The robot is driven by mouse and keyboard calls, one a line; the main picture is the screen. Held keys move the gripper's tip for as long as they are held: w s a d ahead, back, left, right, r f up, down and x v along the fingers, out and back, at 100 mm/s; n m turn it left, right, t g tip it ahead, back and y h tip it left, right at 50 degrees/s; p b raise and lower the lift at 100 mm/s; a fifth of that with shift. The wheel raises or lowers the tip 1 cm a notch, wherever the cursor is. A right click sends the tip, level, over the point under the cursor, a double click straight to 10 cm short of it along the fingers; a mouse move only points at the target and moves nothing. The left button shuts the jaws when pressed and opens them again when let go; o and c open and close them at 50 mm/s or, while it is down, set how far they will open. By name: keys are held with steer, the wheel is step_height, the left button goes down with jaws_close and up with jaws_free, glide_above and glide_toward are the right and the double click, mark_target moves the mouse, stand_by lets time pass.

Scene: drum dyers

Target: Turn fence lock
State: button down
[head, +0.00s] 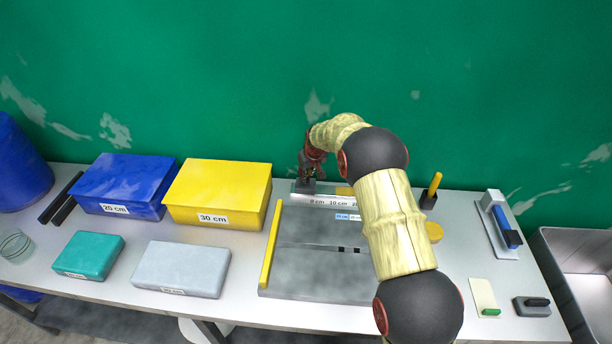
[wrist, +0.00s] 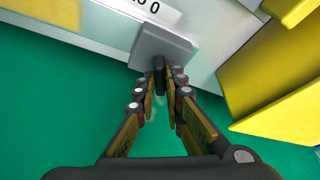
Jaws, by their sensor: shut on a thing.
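A dark grey block (head: 305,187) with a black upright knob (wrist: 158,68) sits at the left end of the white scale strip (head: 325,200); I take it for the fence lock. The block (wrist: 162,45) shows large in the wrist view. My gripper (wrist: 160,85) is shut on the knob, with a finger on each side. In the head view my gripper (head: 306,172) points down onto the block, and the knob is hard to make out there. A yellow bar (head: 270,245) runs along the left edge of the grey board (head: 310,265).
A yellow 30 cm box (head: 218,190) and a blue 20 cm box (head: 120,183) stand left of the board. Teal (head: 88,254) and light grey (head: 182,268) boxes lie in front. The green wall (head: 220,80) is close behind. My arm covers the board's right part.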

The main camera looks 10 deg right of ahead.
stand_by(0.3)
steer(key=c, duration=1.9)
jaws_free()
steer(key=shift+r, duration=0.1)
steer(key=v, duration=1.1)
steer(key=shift+r, duration=0.35)
